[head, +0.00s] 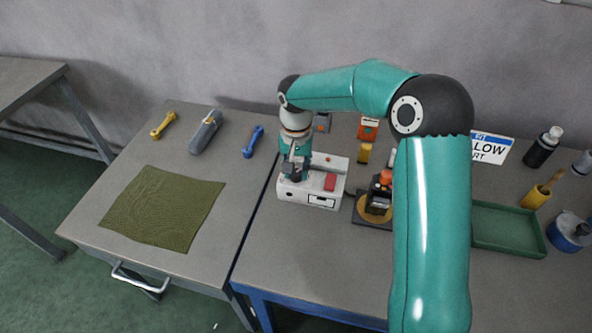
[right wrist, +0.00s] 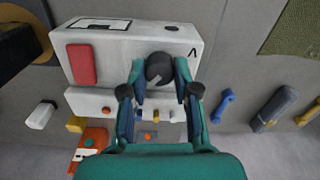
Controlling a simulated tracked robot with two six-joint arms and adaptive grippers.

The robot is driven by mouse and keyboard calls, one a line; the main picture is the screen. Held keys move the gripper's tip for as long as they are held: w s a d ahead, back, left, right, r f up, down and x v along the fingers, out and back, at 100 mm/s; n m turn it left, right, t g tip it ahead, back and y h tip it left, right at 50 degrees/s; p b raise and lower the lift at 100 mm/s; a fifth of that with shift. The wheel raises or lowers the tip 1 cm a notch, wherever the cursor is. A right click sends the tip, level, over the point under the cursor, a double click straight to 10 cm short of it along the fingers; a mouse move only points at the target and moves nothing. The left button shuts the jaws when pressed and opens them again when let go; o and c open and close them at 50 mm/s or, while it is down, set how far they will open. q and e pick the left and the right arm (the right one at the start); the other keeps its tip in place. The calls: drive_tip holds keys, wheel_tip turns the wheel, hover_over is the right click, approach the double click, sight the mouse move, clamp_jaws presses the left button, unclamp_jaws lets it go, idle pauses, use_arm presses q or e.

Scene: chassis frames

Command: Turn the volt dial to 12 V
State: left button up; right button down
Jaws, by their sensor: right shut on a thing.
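The white box with the volt dial (head: 335,163) stands on the right-hand table near its left edge. In the right wrist view the dial (right wrist: 160,68) is a round black knob with a short pale pointer mark, on the box (right wrist: 125,68) near a "V" mark. My right gripper (head: 295,172) comes down on the left part of the box. In the right wrist view its fingertips (right wrist: 160,75) are closed on both sides of the knob. The scale and its numbers cannot be read. My left gripper is not in view.
A green tray (head: 508,229) lies farther right. The left table holds a green mat (head: 160,208), a grey tool (head: 206,132), a yellow wrench (head: 163,125) and a blue wrench (head: 252,142).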

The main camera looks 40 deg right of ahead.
sight(296, 172)
drive_tip(key=n, duration=0.3)
drive_tip(key=shift+n, duration=0.4)
drive_tip(key=shift+r+n, duration=0.1)
drive_tip(key=shift+n, duration=1.7)
drive_tip(key=c, duration=0.9)
unclamp_jaws()
drive_tip(key=shift+o, duration=0.2)
wheel_tip(296, 172, up, 12)
